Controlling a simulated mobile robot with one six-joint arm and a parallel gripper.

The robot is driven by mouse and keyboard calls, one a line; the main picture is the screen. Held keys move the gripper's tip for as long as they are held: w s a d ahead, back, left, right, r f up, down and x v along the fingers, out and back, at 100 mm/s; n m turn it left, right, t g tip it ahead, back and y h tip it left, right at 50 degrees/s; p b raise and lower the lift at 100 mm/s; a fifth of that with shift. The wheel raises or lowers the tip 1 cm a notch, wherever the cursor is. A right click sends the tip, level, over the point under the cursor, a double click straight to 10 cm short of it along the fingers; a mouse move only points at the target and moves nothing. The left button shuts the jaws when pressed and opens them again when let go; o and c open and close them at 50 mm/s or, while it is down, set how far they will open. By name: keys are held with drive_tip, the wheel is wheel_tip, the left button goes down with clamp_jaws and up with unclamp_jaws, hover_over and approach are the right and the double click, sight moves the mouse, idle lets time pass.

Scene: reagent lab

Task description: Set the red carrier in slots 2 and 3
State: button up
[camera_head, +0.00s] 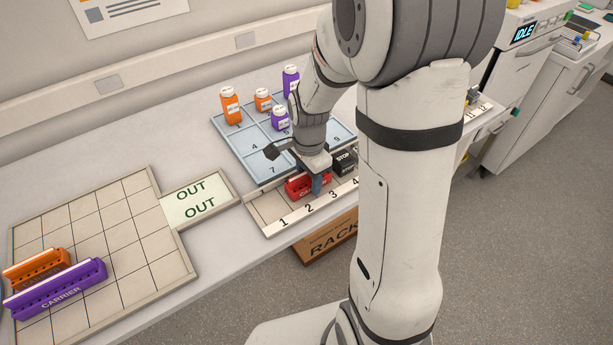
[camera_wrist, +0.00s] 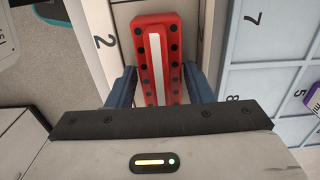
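The red carrier (camera_head: 297,189) is a long block with a white strip and rows of dark holes, also seen in the wrist view (camera_wrist: 157,35). It lies lengthwise along the numbered rack (camera_head: 266,212), behind labels 2 and 3. It looks low in the rack; whether it rests on the floor of the slots is not clear. My gripper (camera_head: 316,182) is over the carrier, its blue fingers (camera_wrist: 161,88) along both long sides, with no clear gap. In the wrist view, label 2 is left of the carrier's far part. My gripper hides part of the carrier in the head view.
A black block marked STOP (camera_head: 345,163) stands near slot 4, close to the carrier's right end. Behind is a blue numbered tray (camera_head: 236,140) with orange and purple bottles. Purple (camera_head: 60,289) and orange (camera_head: 38,268) carriers sit on the left grid tray (camera_head: 120,235). Slot 1 looks empty.

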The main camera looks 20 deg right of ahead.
wheel_tip(320, 180, up, 11)
drive_tip(key=s+r+n+t, duration=0.3)
drive_tip(key=s+r+n, duration=0.1)
drive_tip(key=s+n, duration=1)
drive_tip(key=shift+a, duration=0.15)
